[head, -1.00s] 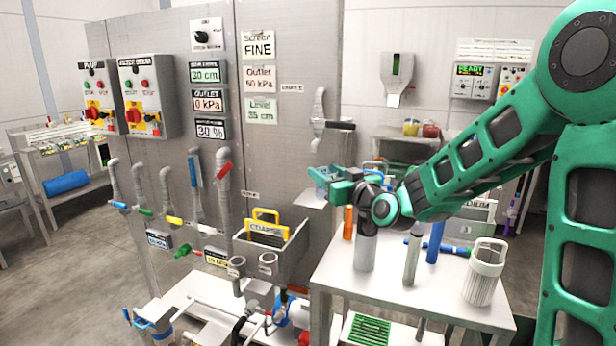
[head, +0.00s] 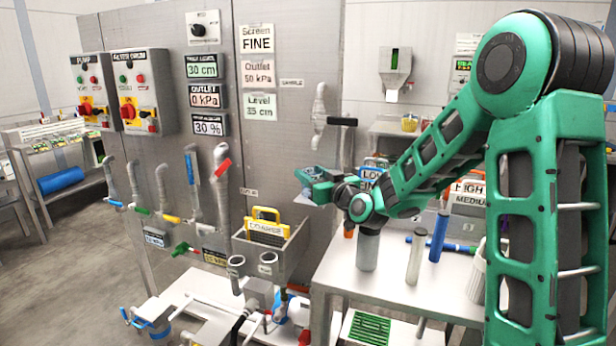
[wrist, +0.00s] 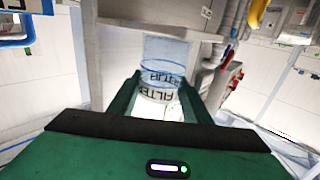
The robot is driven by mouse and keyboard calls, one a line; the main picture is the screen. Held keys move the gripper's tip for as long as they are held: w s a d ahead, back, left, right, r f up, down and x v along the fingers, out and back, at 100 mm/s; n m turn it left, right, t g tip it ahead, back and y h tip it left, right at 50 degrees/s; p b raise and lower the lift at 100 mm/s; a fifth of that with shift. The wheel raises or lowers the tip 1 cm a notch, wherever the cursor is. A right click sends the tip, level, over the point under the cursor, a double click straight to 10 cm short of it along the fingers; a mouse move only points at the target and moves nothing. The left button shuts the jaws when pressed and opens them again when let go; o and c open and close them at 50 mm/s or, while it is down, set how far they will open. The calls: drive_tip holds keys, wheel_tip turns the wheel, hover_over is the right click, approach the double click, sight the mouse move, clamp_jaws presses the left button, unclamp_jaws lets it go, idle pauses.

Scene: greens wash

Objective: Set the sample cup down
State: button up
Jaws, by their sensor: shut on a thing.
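The sample cup (wrist: 166,52) is clear with blue lines and dark lettering near its base. In the wrist view it stands between my two fingers, and my gripper (wrist: 158,98) is shut on it. In the head view my gripper (head: 322,190) is beside the tall grey panel, below the sample pipe (head: 319,115) with its black handle. The cup there is small and mostly hidden by my gripper. A small grey ledge shows just under my gripper; I cannot tell whether the cup touches it.
A grey table (head: 395,292) stands to the right with several upright cylinders, one a blue tube (head: 438,237). A steel bin (head: 268,250) with a yellow-handled coarse screen (head: 266,222) is on the panel at left. Pipes and valves fill the low bench below.

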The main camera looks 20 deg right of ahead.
drive_tip(key=shift+d, duration=0.2)
drive_tip(key=o, duration=1)
drive_tip(key=shift+o, duration=0.2)
drive_tip(key=shift+r, duration=0.1)
drive_tip(key=v, duration=1.2)
